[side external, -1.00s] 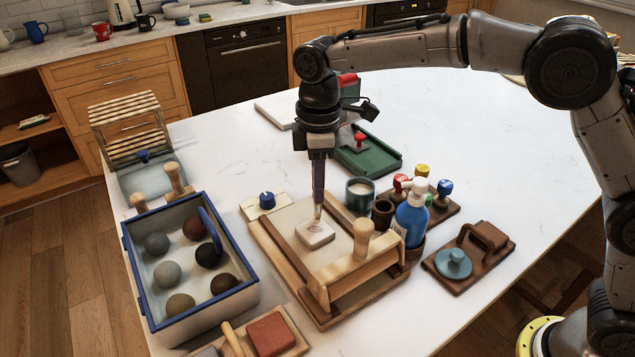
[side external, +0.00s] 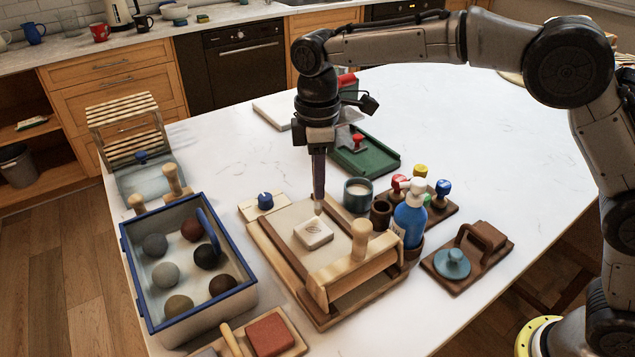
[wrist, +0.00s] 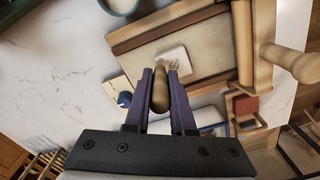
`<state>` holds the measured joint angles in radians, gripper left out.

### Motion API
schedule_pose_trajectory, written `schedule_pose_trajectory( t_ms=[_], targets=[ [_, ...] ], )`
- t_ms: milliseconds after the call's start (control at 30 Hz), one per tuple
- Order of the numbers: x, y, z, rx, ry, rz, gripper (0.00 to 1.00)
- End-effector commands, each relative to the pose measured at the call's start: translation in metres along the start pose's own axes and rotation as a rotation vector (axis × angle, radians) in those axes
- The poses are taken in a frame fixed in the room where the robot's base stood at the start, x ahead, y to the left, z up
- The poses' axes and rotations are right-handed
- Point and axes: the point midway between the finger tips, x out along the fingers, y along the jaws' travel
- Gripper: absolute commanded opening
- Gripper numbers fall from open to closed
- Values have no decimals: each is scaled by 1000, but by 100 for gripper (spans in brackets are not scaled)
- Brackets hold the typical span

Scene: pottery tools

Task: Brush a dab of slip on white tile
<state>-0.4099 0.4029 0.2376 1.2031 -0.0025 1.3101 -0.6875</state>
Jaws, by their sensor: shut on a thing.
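The white tile (side external: 313,234) lies flat on a wooden-framed board (side external: 276,246) and carries a greyish oval mark on top. It also shows in the wrist view (wrist: 182,54). My gripper (side external: 318,190) points straight down, just behind the tile. It is shut on the brush (wrist: 160,90), whose tan handle sits between the purple fingers. The pale brush tip (side external: 318,208) shows below the fingers, close to the tile's far edge; I cannot tell whether it touches. A teal cup (side external: 358,204) with cream-coloured slip stands right of the gripper.
A wooden roller frame (side external: 350,272) covers the board's near right. A blue pump bottle (side external: 409,224), a brown cup (side external: 381,213) and several stamps stand to the right. A blue-rimmed bin (side external: 150,318) of clay balls is at left. The back right table is clear.

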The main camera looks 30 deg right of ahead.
Motion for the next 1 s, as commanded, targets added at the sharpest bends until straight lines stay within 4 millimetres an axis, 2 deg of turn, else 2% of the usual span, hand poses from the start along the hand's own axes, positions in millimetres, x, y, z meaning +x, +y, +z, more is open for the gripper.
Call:
schedule_pose_trajectory(
  t_ms=[533,1000],
  targets=[
    [-53,0,-2,-1,11,6,0],
    [-58,0,-1,-1,11,6,0]
  ],
)
